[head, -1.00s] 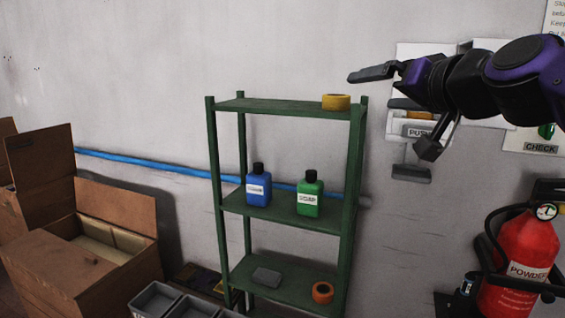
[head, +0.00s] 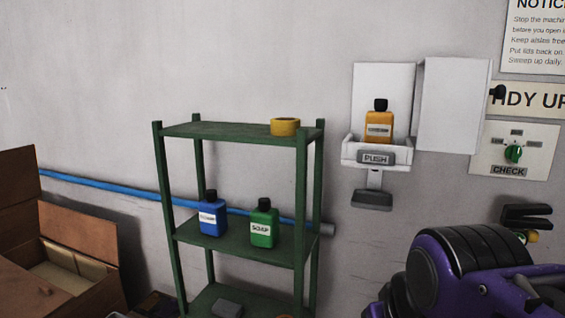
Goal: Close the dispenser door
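The white dispenser (head: 405,152) is on the wall right of the shelf. An orange bottle (head: 379,125) stands upright in it, above a grey PUSH plate (head: 376,158). Its white door (head: 453,106) stands open, swung out to the right of the bottle. A small black knob (head: 498,91) shows at the door's right edge. Purple and black parts of my arm fill the lower right of the head view, below the dispenser and apart from it. I cannot make out my gripper's fingers there.
A green shelf (head: 240,131) holds a yellow tape roll (head: 285,127), a blue bottle (head: 212,214) and a green soap bottle (head: 264,223). A CHECK panel (head: 541,146) is right of the door. Cardboard boxes (head: 80,240) stand left.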

